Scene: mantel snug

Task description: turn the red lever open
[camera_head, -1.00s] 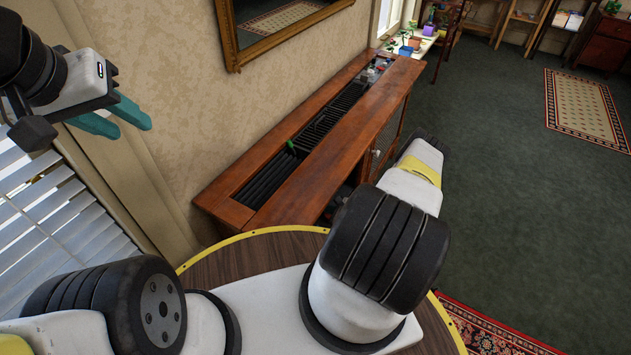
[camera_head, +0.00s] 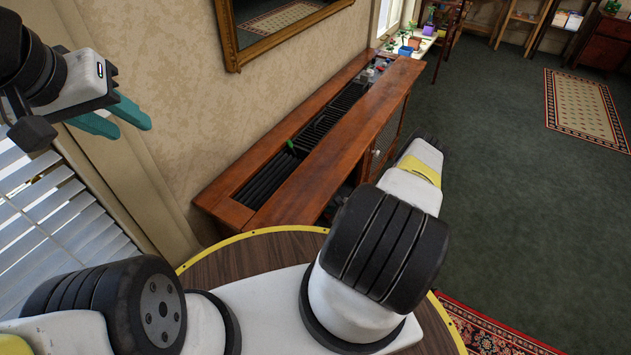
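I cannot make out a red lever for sure. Small red and grey items (camera_head: 377,69) sit at the far end of the long wooden cabinet (camera_head: 330,150), too small to tell apart. My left gripper (camera_head: 113,121) is at the upper left, in front of the wall and above the window blind. Its two teal fingers are apart with nothing between them. It is well away from the cabinet. White and black arm links of mine fill the foreground and hide part of the cabinet's front. My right gripper does not show.
A round wooden table (camera_head: 240,262) with a yellow rim lies below my arm links. A gold-framed mirror (camera_head: 232,40) hangs above the cabinet. Small potted plants (camera_head: 408,48) stand beyond it. A white slatted blind (camera_head: 50,215) is at left.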

